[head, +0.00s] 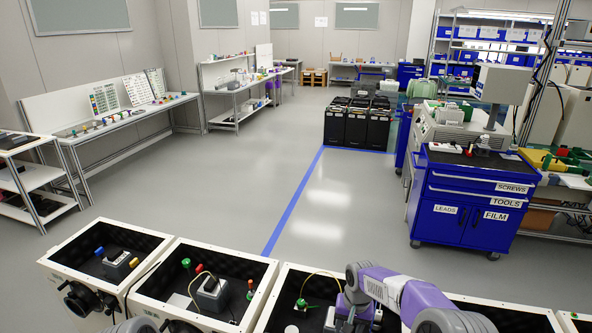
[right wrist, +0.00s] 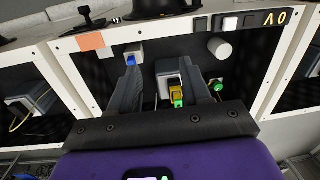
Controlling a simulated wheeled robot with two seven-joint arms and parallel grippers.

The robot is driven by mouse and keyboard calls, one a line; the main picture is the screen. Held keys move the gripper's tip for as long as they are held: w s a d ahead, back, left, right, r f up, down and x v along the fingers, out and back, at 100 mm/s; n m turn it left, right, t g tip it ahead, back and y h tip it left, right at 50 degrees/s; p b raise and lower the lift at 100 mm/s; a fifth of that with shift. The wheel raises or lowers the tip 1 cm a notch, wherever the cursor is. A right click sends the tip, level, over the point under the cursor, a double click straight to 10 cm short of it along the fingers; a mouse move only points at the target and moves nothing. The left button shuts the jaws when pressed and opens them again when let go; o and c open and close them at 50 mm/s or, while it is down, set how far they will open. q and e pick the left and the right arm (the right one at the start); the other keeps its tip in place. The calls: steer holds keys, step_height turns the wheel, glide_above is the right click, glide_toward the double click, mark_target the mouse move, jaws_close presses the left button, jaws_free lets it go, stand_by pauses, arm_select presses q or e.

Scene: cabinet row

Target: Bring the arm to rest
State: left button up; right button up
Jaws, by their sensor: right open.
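My right arm, purple and grey, comes in from the lower right in the head view and reaches over the row of open-topped white cabinets (head: 205,245). My right gripper (head: 352,315) is low over a black-lined compartment there. In the right wrist view the right gripper (right wrist: 163,75) has its two dark fingers spread apart. A grey-white block (right wrist: 172,68) and a small yellow-and-green piece (right wrist: 178,92) show between the fingers, and I see no grip on them. My left gripper is not in view; only a grey rounded part of mine shows at the bottom edge.
Nearby compartments hold a grey block (head: 212,294) with cables, and green, yellow and orange knobs. A blue tool cart (head: 468,205) stands at the right. Black bins (head: 357,124) stand farther back. The grey floor beyond the cabinets is clear, with a blue line (head: 295,200).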

steer(key=shift+y, duration=0.4)
steer(key=f, duration=0.2)
steer(key=s+f, duration=0.1)
steer(key=f, duration=0.1)
steer(key=a+f, duration=0.1)
steer(key=f, duration=0.1)
steer(key=shift+s, duration=0.3)
steer(key=s+a+f+y, duration=0.1)
steer(key=s+a+f, duration=0.1)
steer(key=s+f, duration=0.8)
steer(key=s+a+f+y, duration=0.2)
steer(key=s+f, duration=0.2)
steer(key=s, duration=1.1)
arm_select(q)
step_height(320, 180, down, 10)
steer(key=b, duration=1)
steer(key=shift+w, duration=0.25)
arm_select(e)
step_height(320, 180, down, 10)
steer(key=shift+t, duration=0.3)
steer(key=shift+d, duration=0.1)
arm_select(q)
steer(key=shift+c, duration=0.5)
arm_select(e)
steer(key=shift+c, duration=0.5)
